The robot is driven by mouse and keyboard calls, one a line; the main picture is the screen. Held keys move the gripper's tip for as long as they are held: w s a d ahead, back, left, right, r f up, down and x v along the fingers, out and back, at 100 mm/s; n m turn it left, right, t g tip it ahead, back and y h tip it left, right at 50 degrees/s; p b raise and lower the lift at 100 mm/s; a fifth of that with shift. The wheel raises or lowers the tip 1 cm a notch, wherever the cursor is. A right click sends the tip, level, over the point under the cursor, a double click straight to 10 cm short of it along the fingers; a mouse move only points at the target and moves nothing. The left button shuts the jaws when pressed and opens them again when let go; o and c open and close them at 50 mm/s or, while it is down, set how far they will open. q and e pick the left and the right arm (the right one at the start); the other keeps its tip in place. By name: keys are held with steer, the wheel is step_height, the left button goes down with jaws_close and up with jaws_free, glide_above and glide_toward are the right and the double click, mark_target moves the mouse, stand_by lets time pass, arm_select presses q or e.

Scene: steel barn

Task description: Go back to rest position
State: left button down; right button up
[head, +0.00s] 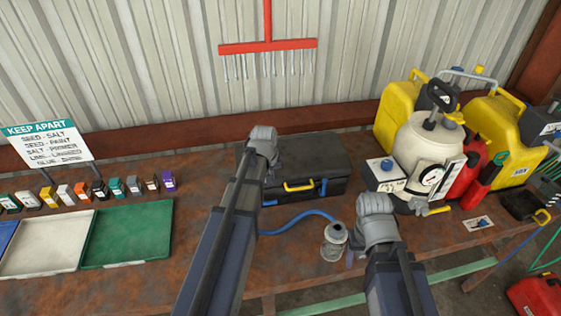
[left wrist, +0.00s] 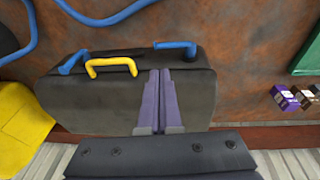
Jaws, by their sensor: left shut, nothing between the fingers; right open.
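My left gripper (left wrist: 159,100) shows in the left wrist view with its two purple fingers together and nothing between them. It is above the black toolbox (left wrist: 95,95), which has a yellow handle and blue latches. In the head view my left wrist is in front of the toolbox (head: 310,165), and the left fingers are hidden. My right gripper (head: 350,257) is open, low at the bench front, its purple fingers partly hidden by my wrist. It is just right of a small grey jar (head: 332,252); I cannot tell whether they touch.
A cream sprayer tank (head: 420,145), yellow cans (head: 399,108) and red bottles stand at the right. A blue hose (head: 300,217) lies near the jar. A green tray (head: 128,232), small labelled boxes and a sign (head: 45,143) are at the left. A red rake (head: 267,46) hangs on the wall.

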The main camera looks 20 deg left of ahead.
arm_select(q)
steer(key=s+d+f+m+g+b, duration=0.1)
steer(key=s+d+f+m+b, duration=0.4)
steer(key=s+d, duration=0.4)
steer(key=s+d+f+m+g+b, duration=0.1)
steer(key=s+d+f+m+b, duration=0.4)
steer(key=s+d, duration=0.5)
steer(key=d, duration=0.2)
steer(key=shift+d+f+g+y, duration=0.3)
steer(key=shift+d+f+y, duration=0.1)
